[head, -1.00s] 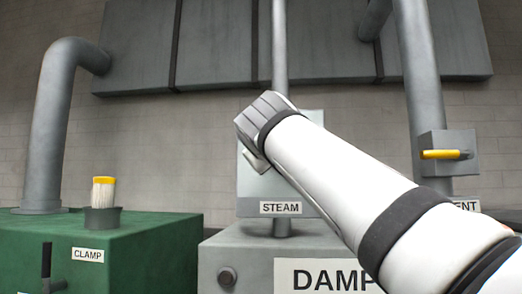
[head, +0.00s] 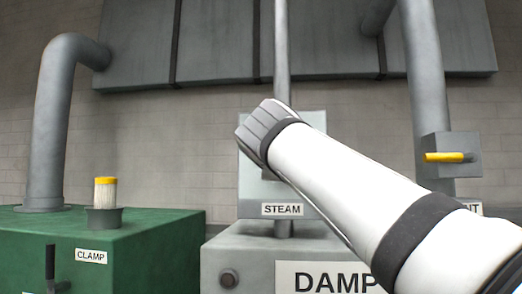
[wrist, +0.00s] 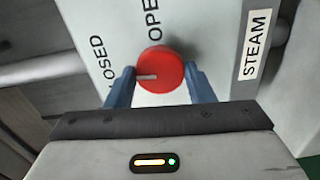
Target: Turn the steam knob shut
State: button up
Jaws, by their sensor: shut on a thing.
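The red round steam knob (wrist: 166,62) sits on a pale grey panel in the wrist view. Its white pointer line lies toward the picture's left, where the word CLOSED (wrist: 98,62) is printed. The word OPEN (wrist: 153,18) is above the knob in the picture. My gripper (wrist: 159,70) has its two blue fingers on either side of the knob and is shut on it. In the head view my gripper (head: 262,132) is in front of the STEAM panel (head: 283,196) and hides the knob.
A grey DAMP box (head: 240,255) stands below the panel. A yellow handle (head: 444,157) on a grey box is at right. Pipes stand on both sides.

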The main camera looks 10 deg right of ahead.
jog(key=shift+n, duration=0.5)
jog(key=o, duration=1)
jog(key=shift+s+a, duration=0.1)
jog(key=b+v, duration=0.2)
jog(key=v, duration=0.5)
jog(key=shift+s+b, duration=0.35)
